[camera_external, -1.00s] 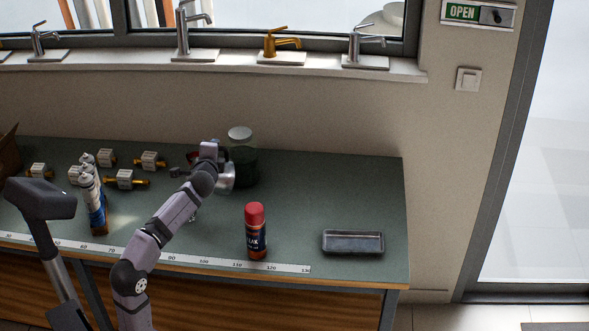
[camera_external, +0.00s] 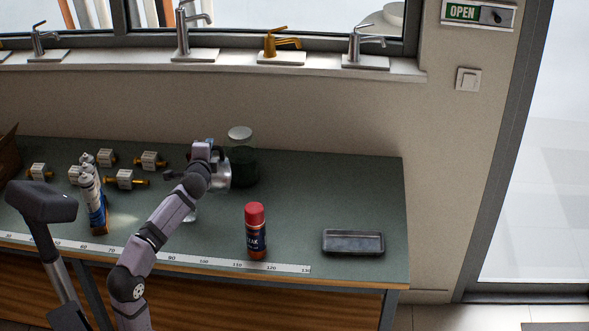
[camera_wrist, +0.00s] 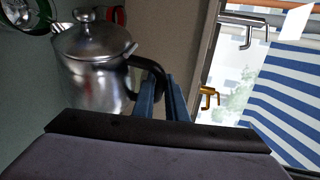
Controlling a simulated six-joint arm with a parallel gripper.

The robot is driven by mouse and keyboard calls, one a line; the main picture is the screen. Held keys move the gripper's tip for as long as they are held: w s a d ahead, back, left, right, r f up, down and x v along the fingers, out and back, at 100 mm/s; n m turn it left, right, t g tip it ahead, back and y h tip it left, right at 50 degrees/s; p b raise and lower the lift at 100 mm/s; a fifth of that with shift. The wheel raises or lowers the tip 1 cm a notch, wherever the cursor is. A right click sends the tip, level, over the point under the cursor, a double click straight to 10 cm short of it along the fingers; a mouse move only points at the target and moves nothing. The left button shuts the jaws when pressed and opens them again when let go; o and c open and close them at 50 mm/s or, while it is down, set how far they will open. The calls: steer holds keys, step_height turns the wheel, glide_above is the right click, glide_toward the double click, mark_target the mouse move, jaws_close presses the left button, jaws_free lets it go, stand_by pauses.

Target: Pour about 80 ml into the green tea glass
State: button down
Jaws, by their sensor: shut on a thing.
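My gripper (camera_external: 207,165) is shut on the black handle of a shiny metal pot (camera_wrist: 92,62); the fingers (camera_wrist: 161,97) show at the handle in the wrist view. In the external view the pot (camera_external: 222,174) is mostly hidden behind my gripper, so its spout and exact tilt cannot be told. A small clear glass (camera_external: 191,214) stands on the bench just below my wrist, partly covered by my arm. I cannot make out its tint or any liquid in it.
A large dark green jar (camera_external: 243,165) with a pale lid stands close behind the pot. A red spray can (camera_external: 256,232) and a dark tray (camera_external: 353,242) are to the right. Brass valves (camera_external: 125,179) and a white-blue tube (camera_external: 93,202) are left. The bench between can and tray is clear.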

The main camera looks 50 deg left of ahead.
steer(key=shift+s+r, duration=0.1)
steer(key=shift+s, duration=0.05)
steer(key=w+p, duration=0.1)
steer(key=w+d+m+p, duration=0.1)
steer(key=w+p, duration=0.1)
steer(key=p, duration=0.1)
steer(key=shift+w+d+f+g, duration=0.15)
steer(key=shift+w+f+g, duration=0.1)
steer(key=shift+g, duration=0.15)
steer(key=shift+w+d+f+m+g+p, duration=0.2)
steer(key=shift+w+f+m+g+p, duration=0.1)
steer(key=shift+w+f+m+p, duration=0.25)
steer(key=shift+w+d+f+m+g+p, duration=0.15)
steer(key=shift+w+f+m+g+p, duration=0.2)
steer(key=shift+f+p, duration=0.3)
steer(key=shift+f, duration=0.4)
steer(key=shift+w+d+f+m+g+p, duration=0.2)
steer(key=shift+w+f+m+g+p, duration=0.15)
steer(key=shift+w+f+m, duration=0.5)
steer(key=shift+f, duration=0.15)
